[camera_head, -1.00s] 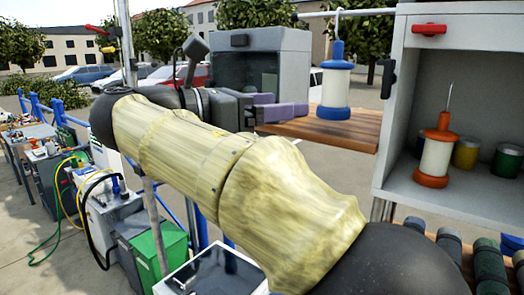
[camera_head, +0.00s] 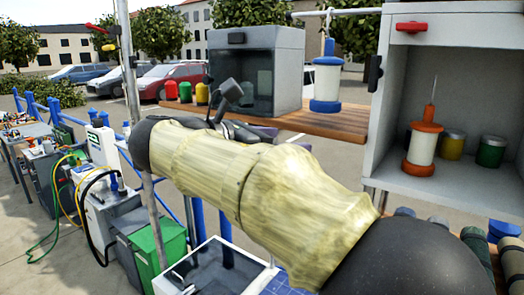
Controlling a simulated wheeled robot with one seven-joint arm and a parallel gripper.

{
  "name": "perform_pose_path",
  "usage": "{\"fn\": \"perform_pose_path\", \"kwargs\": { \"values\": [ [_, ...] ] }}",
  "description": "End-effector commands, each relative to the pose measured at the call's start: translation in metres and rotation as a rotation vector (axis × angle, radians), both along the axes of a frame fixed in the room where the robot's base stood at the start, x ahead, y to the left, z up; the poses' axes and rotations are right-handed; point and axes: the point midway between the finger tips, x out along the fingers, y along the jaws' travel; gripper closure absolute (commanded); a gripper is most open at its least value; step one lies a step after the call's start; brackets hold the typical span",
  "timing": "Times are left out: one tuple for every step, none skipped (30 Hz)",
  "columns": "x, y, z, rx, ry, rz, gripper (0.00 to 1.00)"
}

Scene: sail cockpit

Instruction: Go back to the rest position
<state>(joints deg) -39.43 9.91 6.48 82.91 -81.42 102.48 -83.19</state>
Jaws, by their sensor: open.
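My arm crosses the middle of the view, its pale yellow sleeve in front of the wooden shelf (camera_head: 345,124). My gripper (camera_head: 282,138) is mostly hidden behind the arm; only bits of its purple fingers show, below the shelf's front edge. It is open, and I see nothing held in it. A white and blue lantern-like item (camera_head: 327,82) is to the right of the gripper and apart from it, with a hook above it at the rail (camera_head: 350,12). I cannot tell whether it hangs or rests on the shelf.
A grey box with a dark window (camera_head: 256,75) and small red, green and yellow items (camera_head: 186,92) are on the shelf. An open cabinet (camera_head: 455,60) at right holds an orange and white item (camera_head: 422,150) and cans. A green bin (camera_head: 158,243) stands lower left.

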Motion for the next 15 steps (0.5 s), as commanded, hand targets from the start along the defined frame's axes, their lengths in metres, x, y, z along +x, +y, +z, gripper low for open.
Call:
{"fn": "perform_pose_path", "kwargs": {
  "values": [
    [0.005,-0.006,-0.014,0.028,0.01,0.002,0.23],
    [0.008,-0.009,-0.022,0.049,0.014,0.006,0.23],
    [0.012,-0.013,-0.035,0.08,0.021,0.009,0.23],
    [0.015,-0.017,-0.045,0.107,0.027,0.01,0.23],
    [0.018,-0.021,-0.058,0.139,0.033,0.008,0.23],
    [0.021,-0.028,-0.075,0.186,0.039,0.005,0.23],
    [0.023,-0.033,-0.089,0.226,0.044,-0.001,0.23],
    [0.024,-0.038,-0.105,0.273,0.049,-0.01,0.23],
    [0.024,-0.046,-0.128,0.344,0.054,-0.028,0.23],
    [0.024,-0.053,-0.146,0.401,0.055,-0.048,0.23],
    [0.022,-0.058,-0.164,0.461,0.056,-0.07,0.23],
    [0.018,-0.066,-0.187,0.542,0.051,-0.107,0.23],
    [0.014,-0.071,-0.205,0.606,0.045,-0.139,0.23],
    [0.01,-0.076,-0.222,0.673,0.035,-0.176,0.23],
    [0.002,-0.082,-0.245,0.764,0.018,-0.233,0.23]
  ]
}}
